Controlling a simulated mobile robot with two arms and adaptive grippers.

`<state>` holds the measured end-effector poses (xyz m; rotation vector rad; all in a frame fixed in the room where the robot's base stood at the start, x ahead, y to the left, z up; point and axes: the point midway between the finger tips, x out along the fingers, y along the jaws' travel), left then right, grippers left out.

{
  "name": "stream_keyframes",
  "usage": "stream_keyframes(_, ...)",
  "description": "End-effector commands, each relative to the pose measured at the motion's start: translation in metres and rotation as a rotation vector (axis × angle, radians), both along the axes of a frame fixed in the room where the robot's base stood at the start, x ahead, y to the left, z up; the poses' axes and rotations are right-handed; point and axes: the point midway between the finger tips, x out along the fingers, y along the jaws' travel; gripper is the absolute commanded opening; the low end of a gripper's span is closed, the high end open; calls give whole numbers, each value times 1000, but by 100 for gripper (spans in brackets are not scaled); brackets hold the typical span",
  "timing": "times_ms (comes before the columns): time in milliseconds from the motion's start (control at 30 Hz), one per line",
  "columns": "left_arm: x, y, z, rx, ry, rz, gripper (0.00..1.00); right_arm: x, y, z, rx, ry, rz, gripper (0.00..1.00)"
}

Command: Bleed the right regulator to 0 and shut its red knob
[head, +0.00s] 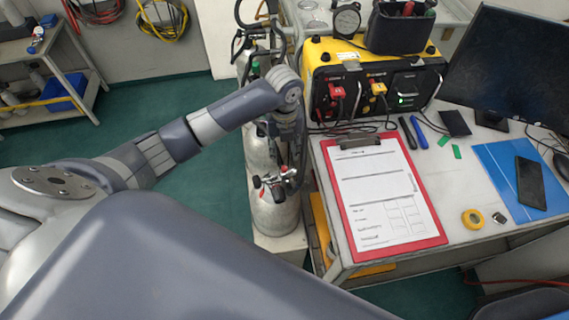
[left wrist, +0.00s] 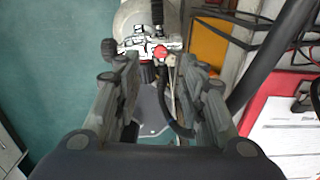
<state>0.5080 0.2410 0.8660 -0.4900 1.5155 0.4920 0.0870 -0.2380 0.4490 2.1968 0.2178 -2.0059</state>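The regulator (head: 270,183) sits on top of the front gas cylinder (head: 275,215), low in the middle of the head view. In the left wrist view the regulator (left wrist: 140,44) shows just beyond my fingertips, with its red knob (left wrist: 160,52) facing the camera. My left gripper (left wrist: 158,70) is open, with one finger on each side of a gap. The knob appears between the fingertips, apart from both. No gauge reading is legible. In the head view my left wrist hangs down beside the cylinders, and its fingers are hard to make out. My right gripper is not in view.
A black hose (left wrist: 177,105) runs by the right finger. A second cylinder (head: 260,150) stands behind the front one. Right of them, a bench holds a yellow-and-black case (head: 375,85), a red clipboard (head: 437,238) and a monitor (head: 510,65). Green floor (head: 200,200) is clear at left.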

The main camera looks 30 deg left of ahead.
Motion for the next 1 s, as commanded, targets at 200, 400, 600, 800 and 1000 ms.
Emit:
stream_keyframes(200, -1, -1, -44, -1, 4, 4, 37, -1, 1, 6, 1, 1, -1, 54)
stream_keyframes(400, 0, -1, -72, -1, 0, 3, 37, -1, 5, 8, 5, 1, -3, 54)
stream_keyframes(600, 0, 0, -83, 1, -2, 3, 37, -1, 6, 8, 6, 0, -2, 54)
stream_keyframes(800, 0, 0, -84, 0, -2, 2, 37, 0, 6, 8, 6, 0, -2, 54)
stream_keyframes(1000, 0, 0, -84, 0, -2, 3, 3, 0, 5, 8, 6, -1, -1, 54)
